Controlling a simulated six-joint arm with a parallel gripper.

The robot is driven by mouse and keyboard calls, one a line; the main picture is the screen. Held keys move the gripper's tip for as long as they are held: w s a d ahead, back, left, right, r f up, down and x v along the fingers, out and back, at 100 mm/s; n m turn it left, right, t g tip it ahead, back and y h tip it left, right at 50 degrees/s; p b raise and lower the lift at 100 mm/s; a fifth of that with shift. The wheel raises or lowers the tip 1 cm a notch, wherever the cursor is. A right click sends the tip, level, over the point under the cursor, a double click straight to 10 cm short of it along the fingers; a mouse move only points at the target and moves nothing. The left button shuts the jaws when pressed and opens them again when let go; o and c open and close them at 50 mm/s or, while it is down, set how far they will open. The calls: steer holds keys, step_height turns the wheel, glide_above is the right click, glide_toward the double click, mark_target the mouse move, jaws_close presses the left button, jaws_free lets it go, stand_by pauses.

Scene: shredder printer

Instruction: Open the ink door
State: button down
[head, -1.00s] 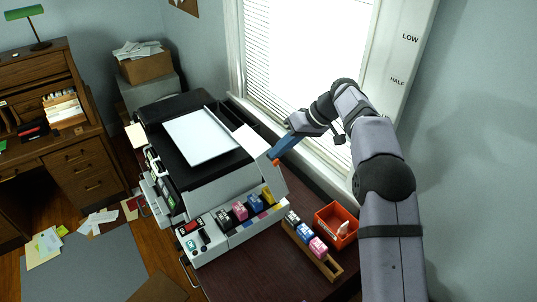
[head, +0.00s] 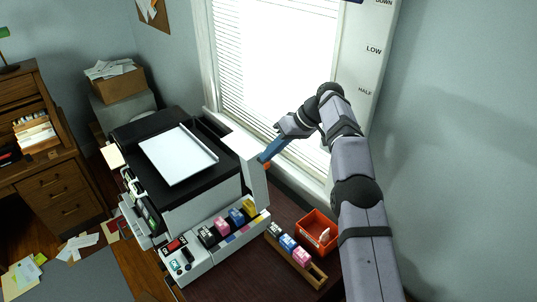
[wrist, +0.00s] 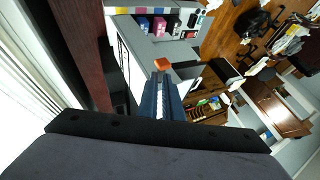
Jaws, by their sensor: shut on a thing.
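The white printer (head: 185,195) stands on the dark desk. Its ink door (head: 256,182) is a white panel swung out at the right end, standing upright and apart from the ink bay. The bay shows black, pink, blue and yellow cartridges (head: 236,216). My gripper (head: 263,159) is at the door's upper right edge, its blue fingers close together and shut on the door. An orange tab (wrist: 162,64) shows just past the fingertips (wrist: 160,80) in the wrist view. The exact grip on the edge is hidden.
A wooden rack (head: 298,262) with several cartridges and an orange bin (head: 316,226) stand on the desk (head: 235,272) right of the printer. The window (head: 262,75) and its sill are close behind my gripper. A paper sheet (head: 178,155) lies on the printer's top.

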steer(key=shift+h, duration=0.3)
steer(key=f, duration=0.1)
steer(key=d+f, duration=0.1)
steer(key=f, duration=0.2)
steer(key=shift+s+d, duration=0.15)
steer(key=shift+d, duration=0.1)
steer(key=c, duration=2.2)
jaws_free()
steer(key=o, duration=0.7)
steer(key=shift+w+a+f, duration=0.15)
steer(key=shift+w+f, duration=0.05)
steer(key=shift+w, duration=0.2)
steer(key=shift+s, duration=0.1)
steer(key=shift+r, duration=0.15)
steer(key=shift+c, duration=0.2)
steer(key=shift+r+b, duration=0.5)
steer(key=shift+c, duration=1.4)
steer(key=d+r+p, duration=0.1)
steer(key=d+r, duration=0.2)
steer(key=d, duration=0.9)
steer(key=shift+d+r, duration=0.2)
steer(key=shift+d, duration=0.15)
